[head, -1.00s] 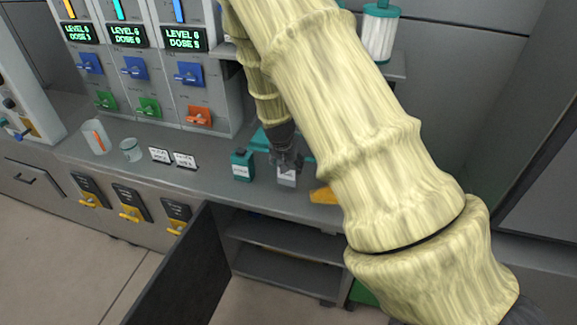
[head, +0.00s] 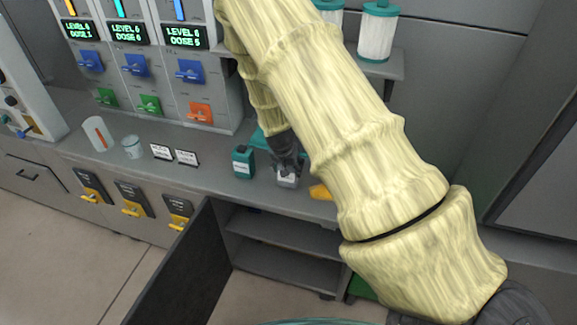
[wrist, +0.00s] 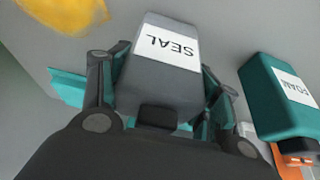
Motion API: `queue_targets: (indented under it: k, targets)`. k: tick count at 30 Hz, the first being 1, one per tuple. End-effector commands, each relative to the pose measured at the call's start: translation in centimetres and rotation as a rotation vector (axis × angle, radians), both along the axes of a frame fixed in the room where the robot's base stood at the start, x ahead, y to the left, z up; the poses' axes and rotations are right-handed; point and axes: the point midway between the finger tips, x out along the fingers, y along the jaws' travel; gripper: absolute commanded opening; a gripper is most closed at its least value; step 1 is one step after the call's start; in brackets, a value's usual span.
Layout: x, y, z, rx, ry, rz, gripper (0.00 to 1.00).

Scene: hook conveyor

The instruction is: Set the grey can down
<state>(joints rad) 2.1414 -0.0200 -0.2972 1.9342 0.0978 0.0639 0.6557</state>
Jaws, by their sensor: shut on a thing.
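The grey can (wrist: 166,78), with a white label reading SEAL, is between the fingers of my gripper (wrist: 162,95) in the wrist view. In the head view my gripper (head: 287,168) points down over the grey counter (head: 220,187), shut on the grey can (head: 287,182). The can is at the counter surface or very close above it; I cannot tell whether it touches. My arm hides part of the counter to the right of it.
A teal can (head: 243,162), labelled FOAM in the wrist view (wrist: 282,100), stands just left of the grey can. A yellow object (head: 320,191) lies to the right. Two small signs (head: 174,155) and two cups (head: 132,147) stand further left. An open cabinet door (head: 180,270) hangs below.

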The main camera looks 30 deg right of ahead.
Motion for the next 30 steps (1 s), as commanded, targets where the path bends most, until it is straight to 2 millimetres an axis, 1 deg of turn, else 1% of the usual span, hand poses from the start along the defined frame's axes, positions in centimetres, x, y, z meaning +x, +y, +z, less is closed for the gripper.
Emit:
queue_targets:
  k: [1, 2, 3, 5, 6, 15, 20, 26, 30]
  targets:
    - [0.0, 0.0, -0.2, 0.000, 0.000, 0.000, 0.27]
    - [0.0, 0.0, -0.2, 0.000, 0.000, 0.000, 0.64]
    - [0.0, 0.0, -0.2, 0.000, 0.000, 0.000, 0.71]
    - [0.0, 0.0, -0.2, 0.000, 0.000, 0.000, 0.82]
    - [0.0, 0.0, -0.2, 0.000, 0.000, 0.000, 0.84]
    - [0.0, 0.0, -0.1, 0.000, 0.000, -0.001, 0.84]
    - [-0.1, 0.1, 0.4, 0.000, 0.000, -0.001, 0.84]
    - [-0.5, 0.6, 2.1, 0.000, -0.002, -0.001, 0.84]
    - [-0.9, 1.2, 3.7, 0.000, -0.002, -0.001, 0.84]
